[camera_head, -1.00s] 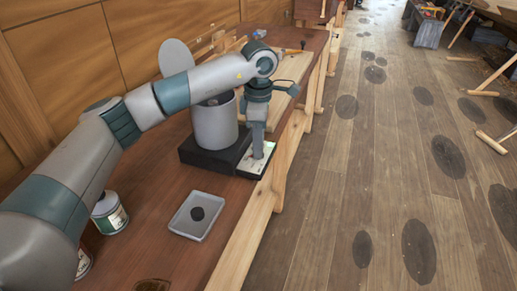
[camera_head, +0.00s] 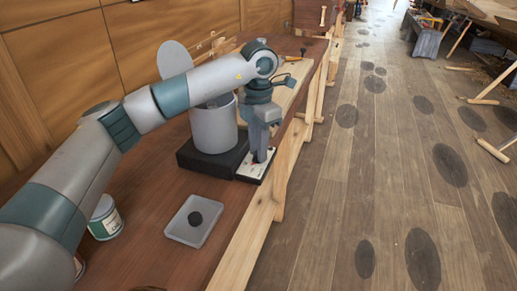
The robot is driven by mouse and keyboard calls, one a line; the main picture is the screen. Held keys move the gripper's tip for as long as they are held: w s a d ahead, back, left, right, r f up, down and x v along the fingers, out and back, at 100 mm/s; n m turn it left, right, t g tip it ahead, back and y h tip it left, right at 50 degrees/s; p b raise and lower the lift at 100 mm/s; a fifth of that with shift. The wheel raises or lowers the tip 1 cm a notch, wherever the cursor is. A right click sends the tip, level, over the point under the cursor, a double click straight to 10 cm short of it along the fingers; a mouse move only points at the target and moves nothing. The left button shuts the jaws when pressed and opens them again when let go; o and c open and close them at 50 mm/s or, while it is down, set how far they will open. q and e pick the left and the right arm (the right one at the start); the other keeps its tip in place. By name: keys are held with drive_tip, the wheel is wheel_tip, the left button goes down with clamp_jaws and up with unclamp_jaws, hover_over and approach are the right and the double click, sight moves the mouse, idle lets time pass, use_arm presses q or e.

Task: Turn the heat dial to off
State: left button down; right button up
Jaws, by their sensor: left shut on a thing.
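A small red mark shows on the panel; the dial itself is mostly hidden by my gripper. My left gripper (camera_head: 259,157) points down over the panel, its fingertips at the panel's middle and shut on the dial. I cannot read the dial's setting. The pot's round lid (camera_head: 174,58) stands raised behind it. My right gripper is not in view.
A shallow grey tray (camera_head: 187,231) with a dark round piece (camera_head: 195,218) lies in front of the panel. A labelled can (camera_head: 104,219) stands at the left, partly behind my arm. Wooden boards (camera_head: 290,98) lie beyond the gripper. The bench's right edge is close to the panel.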

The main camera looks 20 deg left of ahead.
use_arm(q)
drive_tip(key=shift+r, duration=0.1)
drive_tip(key=c, duration=1.5)
unclamp_jaws()
